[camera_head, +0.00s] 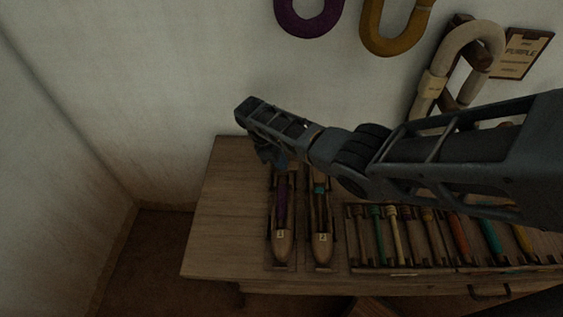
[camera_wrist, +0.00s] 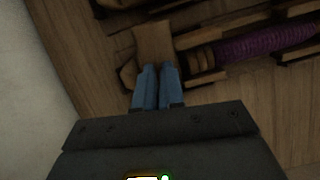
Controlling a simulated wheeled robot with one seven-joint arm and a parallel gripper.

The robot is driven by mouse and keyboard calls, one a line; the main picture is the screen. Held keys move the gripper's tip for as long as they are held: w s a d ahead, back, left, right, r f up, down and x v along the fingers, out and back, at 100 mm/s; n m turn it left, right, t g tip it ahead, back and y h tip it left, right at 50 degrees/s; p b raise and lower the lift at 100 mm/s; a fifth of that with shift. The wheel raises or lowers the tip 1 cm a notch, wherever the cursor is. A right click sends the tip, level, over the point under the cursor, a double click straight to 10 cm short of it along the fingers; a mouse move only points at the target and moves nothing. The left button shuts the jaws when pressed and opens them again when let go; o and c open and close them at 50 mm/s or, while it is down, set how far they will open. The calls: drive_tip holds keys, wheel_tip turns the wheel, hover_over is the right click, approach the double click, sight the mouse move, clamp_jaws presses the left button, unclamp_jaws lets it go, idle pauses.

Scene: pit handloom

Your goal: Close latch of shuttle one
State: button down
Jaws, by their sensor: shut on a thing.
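Shuttle one (camera_head: 283,245) is a long wooden shuttle marked 1, lying in a holder on the bench, with a purple-wound bobbin (camera_head: 281,204) inside. The purple bobbin also shows in the wrist view (camera_wrist: 262,43). My gripper (camera_head: 268,158) is over the far end of shuttle one and covers that end in the head view. In the wrist view, my blue fingers (camera_wrist: 157,72) are close together on a brown wooden piece (camera_wrist: 153,40) at the shuttle's end, which appears to be its latch. The fingertips hide where they meet it, and I cannot tell its exact angle.
Shuttle two (camera_head: 321,245), with a teal band, lies just right of shuttle one. A tray (camera_head: 352,262) of several coloured bobbins is further right. The bench top (camera_head: 225,215) is bare on the left. Yarn hanks (camera_head: 392,30) hang on the wall behind.

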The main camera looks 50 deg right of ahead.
drive_tip(key=m, duration=0.4)
drive_tip(key=m+y, duration=0.1)
drive_tip(key=m, duration=0.7)
drive_tip(key=shift+m+y, duration=0.3)
drive_tip(key=shift+m, duration=1.9)
drive_tip(key=c, duration=1.5)
unclamp_jaws()
drive_tip(key=v, duration=0.7)
drive_tip(key=shift+r, duration=0.45)
drive_tip(key=shift+d, duration=0.15)
